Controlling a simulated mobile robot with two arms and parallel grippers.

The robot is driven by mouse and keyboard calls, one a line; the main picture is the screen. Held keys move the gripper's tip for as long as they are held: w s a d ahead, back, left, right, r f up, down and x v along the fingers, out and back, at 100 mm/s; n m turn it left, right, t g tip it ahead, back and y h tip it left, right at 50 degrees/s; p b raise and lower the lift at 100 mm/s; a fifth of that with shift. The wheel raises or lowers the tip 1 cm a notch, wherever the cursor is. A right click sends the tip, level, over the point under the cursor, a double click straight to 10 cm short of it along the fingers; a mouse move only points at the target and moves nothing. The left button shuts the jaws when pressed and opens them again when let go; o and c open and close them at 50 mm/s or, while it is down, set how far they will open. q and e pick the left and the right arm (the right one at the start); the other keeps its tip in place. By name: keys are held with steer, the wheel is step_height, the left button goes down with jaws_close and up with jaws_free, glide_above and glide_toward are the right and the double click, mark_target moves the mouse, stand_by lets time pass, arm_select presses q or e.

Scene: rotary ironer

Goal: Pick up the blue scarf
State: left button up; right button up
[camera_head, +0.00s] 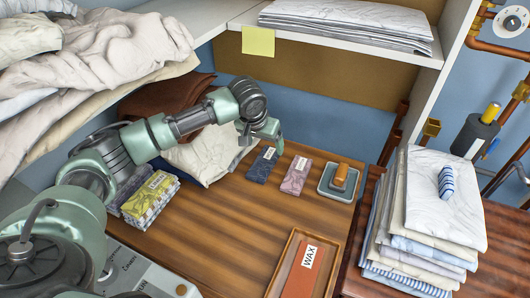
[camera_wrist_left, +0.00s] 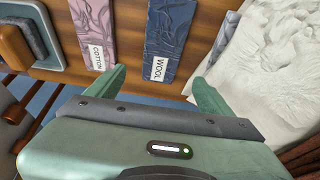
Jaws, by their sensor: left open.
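The blue scarf (camera_head: 263,165) is a dark blue folded cloth lying flat on the wooden worktop. In the left wrist view the blue scarf (camera_wrist_left: 176,38) bears a white WOOL label. My left gripper (camera_head: 262,142) is open and empty, just behind the scarf in the head view. In the left wrist view my left gripper (camera_wrist_left: 158,78) has its fingers spread to either side of the scarf's labelled end. Whether they touch it, I cannot tell. My right gripper is not in view.
A pink COTTON cloth (camera_head: 296,176) lies just right of the scarf, beside a grey tray (camera_head: 325,185) with an orange-brown block. Pale crumpled cloth (camera_head: 205,155) lies close on the left. A WAX tray (camera_head: 275,282) is in front; bare worktop lies between.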

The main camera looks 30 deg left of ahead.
mark_target(268, 156)
arm_select(q)
steer(key=shift+w+d+f, duration=0.1)
steer(key=shift+d+f, duration=0.05)
steer(key=shift+f, duration=0.6)
steer(key=shift+w+f, duration=0.15)
steer(key=shift+f, duration=0.25)
steer(key=x, duration=0.4)
steer(key=shift+w+p, duration=0.15)
steer(key=shift+p, duration=0.2)
steer(key=shift+w+f, duration=0.15)
steer(key=shift+f, duration=0.15)
steer(key=c, duration=1.4)
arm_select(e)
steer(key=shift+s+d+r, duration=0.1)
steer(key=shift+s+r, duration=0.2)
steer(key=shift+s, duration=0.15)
